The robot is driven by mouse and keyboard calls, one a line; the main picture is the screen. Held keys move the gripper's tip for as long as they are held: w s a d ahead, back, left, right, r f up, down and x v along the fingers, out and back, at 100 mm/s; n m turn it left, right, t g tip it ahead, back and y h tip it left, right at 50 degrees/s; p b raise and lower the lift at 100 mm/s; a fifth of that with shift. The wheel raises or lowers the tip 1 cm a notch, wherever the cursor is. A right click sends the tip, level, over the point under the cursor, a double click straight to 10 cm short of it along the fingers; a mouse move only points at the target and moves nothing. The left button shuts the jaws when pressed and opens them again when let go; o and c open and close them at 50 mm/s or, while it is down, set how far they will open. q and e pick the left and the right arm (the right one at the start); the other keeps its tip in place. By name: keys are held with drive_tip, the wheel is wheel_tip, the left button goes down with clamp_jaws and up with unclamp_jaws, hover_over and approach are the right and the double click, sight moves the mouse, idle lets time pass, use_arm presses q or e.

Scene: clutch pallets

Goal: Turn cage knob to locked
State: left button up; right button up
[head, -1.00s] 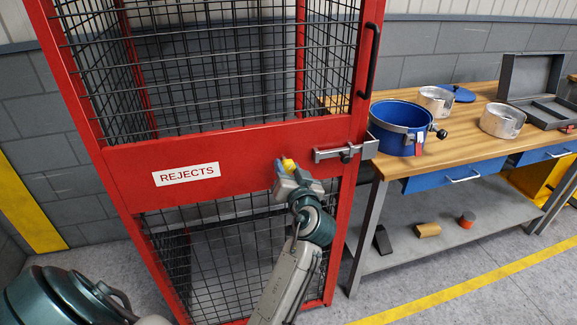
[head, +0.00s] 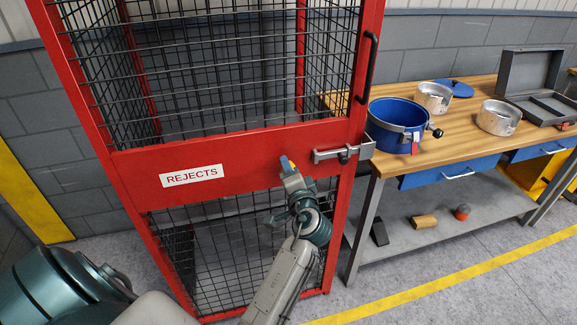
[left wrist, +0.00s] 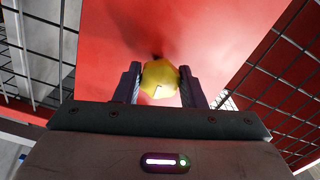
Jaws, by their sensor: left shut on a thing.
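The yellow cage knob (left wrist: 160,78) sits on the red middle panel of the cage door (head: 235,160), right of the REJECTS label. A small sliver of the knob (head: 292,164) shows in the head view; the rest is hidden by my fingers. My left gripper (left wrist: 162,84) is shut on the knob, one dark finger on each side of it. In the head view my left gripper (head: 288,166) reaches up to the panel from below. A small pale mark shows on the knob's face in the left wrist view. My right gripper is not in view.
A grey sliding bolt (head: 335,154) is on the door just right of my gripper, and a black handle (head: 369,68) is above it. A wooden workbench (head: 460,125) with a blue pot (head: 391,134) and metal pots stands at the right.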

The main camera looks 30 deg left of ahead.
use_arm(q)
drive_tip(key=shift+m, duration=0.6)
drive_tip(key=o, duration=1)
drive_tip(key=shift+a, duration=0.1)
